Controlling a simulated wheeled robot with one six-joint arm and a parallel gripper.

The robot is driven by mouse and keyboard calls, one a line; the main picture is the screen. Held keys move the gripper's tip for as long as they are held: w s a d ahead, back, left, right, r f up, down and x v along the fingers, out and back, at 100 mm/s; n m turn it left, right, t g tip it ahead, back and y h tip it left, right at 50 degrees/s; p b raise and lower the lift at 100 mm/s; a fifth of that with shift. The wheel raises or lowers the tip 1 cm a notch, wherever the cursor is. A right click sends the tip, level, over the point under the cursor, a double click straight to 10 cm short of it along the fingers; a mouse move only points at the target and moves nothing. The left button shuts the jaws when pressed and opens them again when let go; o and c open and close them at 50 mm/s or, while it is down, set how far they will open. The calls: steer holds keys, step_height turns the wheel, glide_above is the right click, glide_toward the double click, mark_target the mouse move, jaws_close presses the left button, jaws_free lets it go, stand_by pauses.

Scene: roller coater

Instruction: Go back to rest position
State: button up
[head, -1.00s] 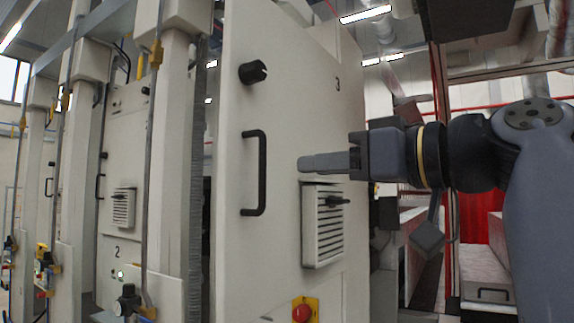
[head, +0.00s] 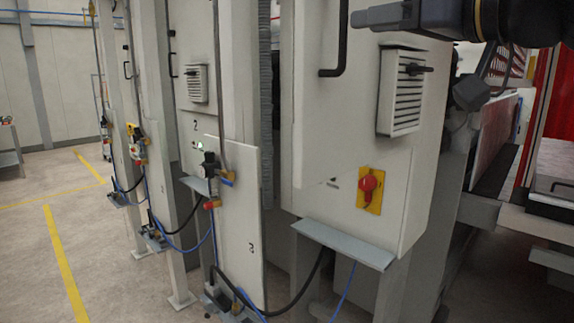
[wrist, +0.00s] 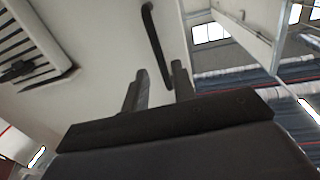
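My gripper (head: 362,17) shows at the top of the head view, in front of the cabinet door (head: 345,120). In the wrist view its two fingers (wrist: 162,85) stand apart with nothing held between them. The door's black bar handle (head: 337,45) is just left of the fingertips in the head view, its upper end cut off. In the wrist view the handle (wrist: 157,42) appears beyond the fingers, and I see no grip on it. My arm's upper part is out of the head frame.
A vent grille (head: 402,92) with a black latch sits below my gripper. A red switch on a yellow plate (head: 369,190) is lower on the cabinet. Hoses and cables (head: 290,300) hang near the floor. Free floor (head: 110,235) with yellow lines lies to the left.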

mark_target(346, 26)
steer(key=shift+p+x, duration=0.55)
steer(key=shift+x, duration=2.35)
steer(key=shift+s, duration=0.1)
